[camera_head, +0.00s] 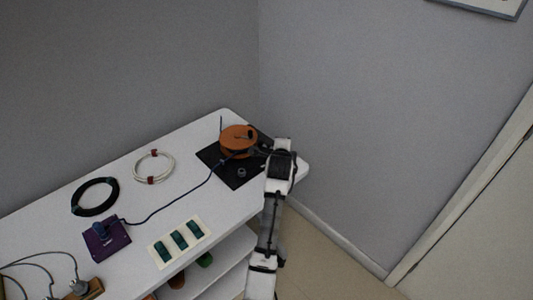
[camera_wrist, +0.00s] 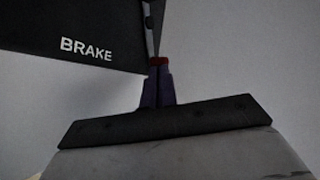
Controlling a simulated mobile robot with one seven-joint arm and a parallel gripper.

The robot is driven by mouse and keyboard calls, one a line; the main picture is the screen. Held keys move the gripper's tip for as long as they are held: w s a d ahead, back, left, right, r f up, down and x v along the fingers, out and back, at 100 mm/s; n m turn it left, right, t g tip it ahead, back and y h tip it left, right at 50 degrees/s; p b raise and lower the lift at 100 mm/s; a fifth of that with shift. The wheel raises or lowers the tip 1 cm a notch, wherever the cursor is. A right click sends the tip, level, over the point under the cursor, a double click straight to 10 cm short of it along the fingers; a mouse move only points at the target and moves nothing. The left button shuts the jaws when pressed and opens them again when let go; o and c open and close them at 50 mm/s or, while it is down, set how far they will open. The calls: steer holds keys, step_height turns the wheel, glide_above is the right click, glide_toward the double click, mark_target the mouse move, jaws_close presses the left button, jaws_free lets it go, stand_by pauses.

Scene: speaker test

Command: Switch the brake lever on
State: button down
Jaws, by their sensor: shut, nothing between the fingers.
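In the wrist view a black plate (camera_wrist: 75,40) carries the white word BRAKE. A thin dark pointed piece (camera_wrist: 156,30) beside its right edge reaches down to my fingertips; I cannot tell if it is the brake lever. In the head view an orange round device (camera_head: 236,139) sits on a black base (camera_head: 215,160) near the far right end of the table. My gripper is beside its right side, largely hidden by my wrist. The lever's position cannot be read.
The white table (camera_head: 185,197) also bears a beige panel with several green switches (camera_head: 180,240), a purple box (camera_head: 106,238) cabled to the device, a white cable coil (camera_head: 153,167) and a black coil (camera_head: 95,196). Grey walls stand behind and to the right.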

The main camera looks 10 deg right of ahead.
steer(key=shift+a, duration=0.2)
steer(key=shift+w+a, duration=0.2)
steer(key=shift+a, duration=0.4)
steer(key=shift+s, duration=0.1)
